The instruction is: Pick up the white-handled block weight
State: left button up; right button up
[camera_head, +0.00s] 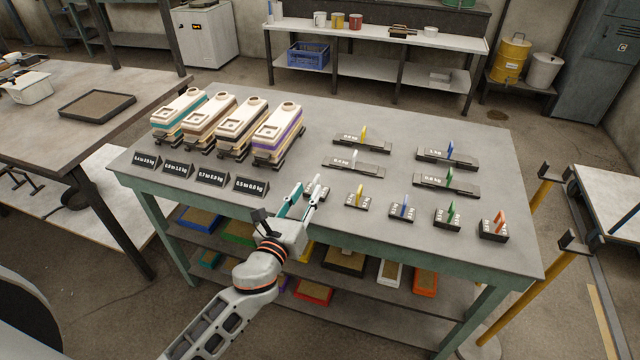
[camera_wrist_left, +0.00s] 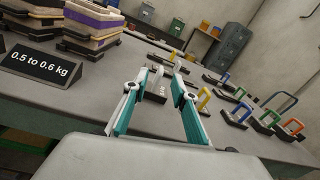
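The white-handled block weight (camera_head: 324,191) sits on the grey-topped workbench (camera_head: 300,253), leftmost in the front row of small block weights, partly hidden by my left gripper. In the left wrist view the white-handled block weight (camera_wrist_left: 154,97) shows between and beyond the fingers, its handle upright. My left gripper (camera_head: 307,186) is open and empty, its fingers pointing at the block from the front; it also shows in the left wrist view (camera_wrist_left: 160,76). I cannot tell whether a finger touches the block. My right gripper is in neither view.
Long flat weights, one white-handled (camera_head: 340,163), lie behind. Layered cases (camera_head: 279,133) and label signs (camera_head: 251,186) stand left.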

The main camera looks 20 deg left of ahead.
aim_at(316, 178)
pick_arm(q)
jog(key=w, duration=0.6)
jog(key=shift+w+d, duration=0.2)
jog(key=shift+d, duration=0.1)
grip_shut()
